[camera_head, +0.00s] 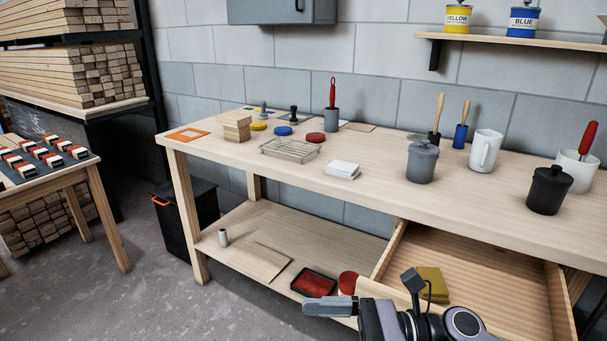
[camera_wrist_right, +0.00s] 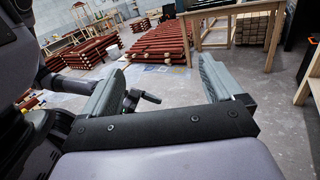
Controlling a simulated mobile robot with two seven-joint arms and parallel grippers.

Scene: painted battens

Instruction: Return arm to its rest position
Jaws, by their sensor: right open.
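My right gripper (camera_head: 328,307) is at the bottom of the head view, in front of the workbench's lower shelf and beside the open drawer (camera_head: 470,270). In the right wrist view its two grey fingers (camera_wrist_right: 160,88) stand wide apart with nothing between them. My right arm comes in from the bottom edge of the head view and covers part of the drawer's front.
The workbench (camera_head: 375,190) holds pots, mugs, brushes and a wire rack (camera_head: 290,150). A red paint tray (camera_head: 314,283) lies on the lower shelf. A side table (camera_head: 60,185) stands left, with open floor (camera_head: 150,285) between. Red battens (camera_wrist_right: 160,42) lie in stacks behind the gripper in the wrist view.

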